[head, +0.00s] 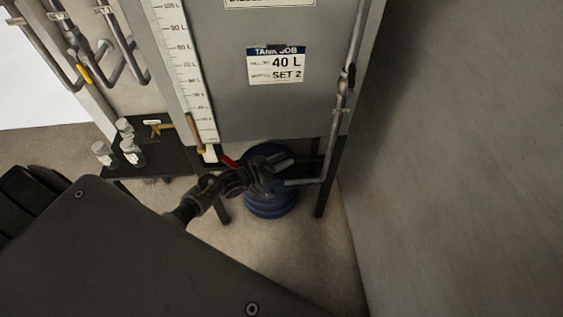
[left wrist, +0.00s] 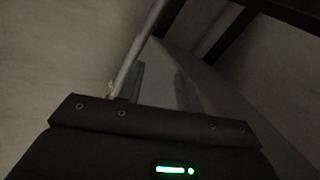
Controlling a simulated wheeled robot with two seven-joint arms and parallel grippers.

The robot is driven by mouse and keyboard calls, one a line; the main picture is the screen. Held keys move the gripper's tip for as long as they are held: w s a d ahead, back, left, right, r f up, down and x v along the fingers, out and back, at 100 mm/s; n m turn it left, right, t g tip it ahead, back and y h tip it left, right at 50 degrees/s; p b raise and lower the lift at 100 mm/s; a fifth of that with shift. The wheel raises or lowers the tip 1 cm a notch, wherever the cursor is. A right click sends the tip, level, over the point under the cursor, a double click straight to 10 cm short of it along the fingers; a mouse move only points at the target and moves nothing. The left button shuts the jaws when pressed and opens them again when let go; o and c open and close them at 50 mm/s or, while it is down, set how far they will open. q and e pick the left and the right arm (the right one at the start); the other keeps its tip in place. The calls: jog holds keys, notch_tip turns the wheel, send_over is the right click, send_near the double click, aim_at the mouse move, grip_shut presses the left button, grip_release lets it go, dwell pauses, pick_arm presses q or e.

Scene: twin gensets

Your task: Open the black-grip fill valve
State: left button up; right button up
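The black-grip valve (head: 346,78) sits on the vertical grey pipe at the right side of the grey tank. Its small black grip lies close along the pipe. My left gripper (head: 288,165) is low in front of the tank's underside, well below the black grip and apart from it. In the left wrist view its two fingers (left wrist: 158,88) stand apart with nothing seen between them. A grey pipe (left wrist: 148,32) runs behind or beside the left finger there; I cannot tell whether they touch. The black grip is not recognisable in the left wrist view. My right gripper is not in view.
The tank (head: 225,50) carries a level scale (head: 187,65) and a "40 L, SET 2" card (head: 276,65). A red handle (head: 230,162) and a blue ribbed container (head: 270,202) are near my left gripper. A wall (head: 460,140) closes the right side. Open floor lies in front.

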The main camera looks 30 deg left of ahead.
pick_arm(q)
jog(key=shift+s+f+y, duration=0.15)
jog(key=shift+f+y, duration=0.15)
jog(key=shift+f, duration=0.15)
